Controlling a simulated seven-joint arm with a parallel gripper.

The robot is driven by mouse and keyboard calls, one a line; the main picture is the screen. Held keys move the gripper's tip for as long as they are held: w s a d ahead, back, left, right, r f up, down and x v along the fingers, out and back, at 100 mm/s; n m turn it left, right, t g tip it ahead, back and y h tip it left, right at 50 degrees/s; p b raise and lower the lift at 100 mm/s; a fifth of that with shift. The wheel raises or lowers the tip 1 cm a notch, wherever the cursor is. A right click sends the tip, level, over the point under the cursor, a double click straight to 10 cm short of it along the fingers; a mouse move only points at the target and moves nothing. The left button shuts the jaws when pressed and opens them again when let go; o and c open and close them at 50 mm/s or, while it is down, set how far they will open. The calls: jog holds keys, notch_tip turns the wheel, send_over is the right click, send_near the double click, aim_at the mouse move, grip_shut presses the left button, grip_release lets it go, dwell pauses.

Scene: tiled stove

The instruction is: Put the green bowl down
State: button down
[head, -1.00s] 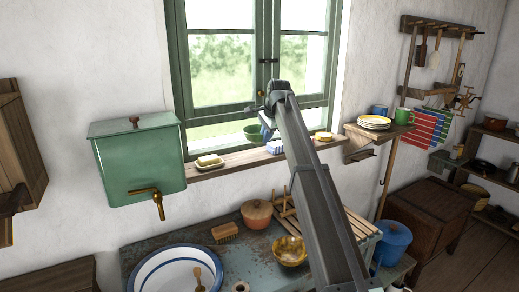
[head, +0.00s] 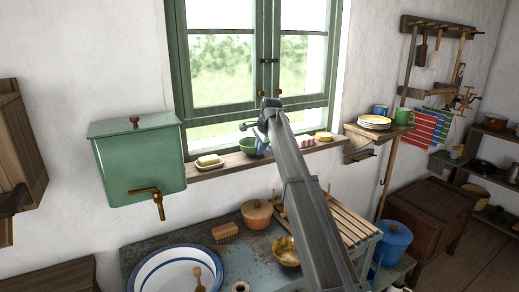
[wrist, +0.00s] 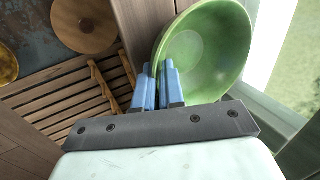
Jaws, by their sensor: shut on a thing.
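The green bowl (head: 247,147) is at the wooden window sill (head: 228,163), right of the butter dish. My gripper (head: 262,149) is at its right side, with only a bit of blue finger showing beside my arm. In the wrist view the green bowl (wrist: 208,48) is tilted in the picture and looks empty. The blue fingers of my gripper (wrist: 158,80) are shut on its near rim. The bowl's base looks level with the sill, but I cannot tell whether it touches.
The butter dish (head: 209,162) stands on the sill to the left. A yellow-topped dish (head: 324,136) and a red-and-white item (head: 307,143) stand to the right. Below are a wooden slatted rack (head: 345,220), a lidded pot (head: 257,212) and an enamel basin (head: 150,265).

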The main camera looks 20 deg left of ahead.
dwell(0.3)
jog(key=c, duration=1.2)
grip_release()
jog(key=shift+f, duration=0.1)
jog(key=shift+c, duration=0.2)
jog(key=v, duration=1.2)
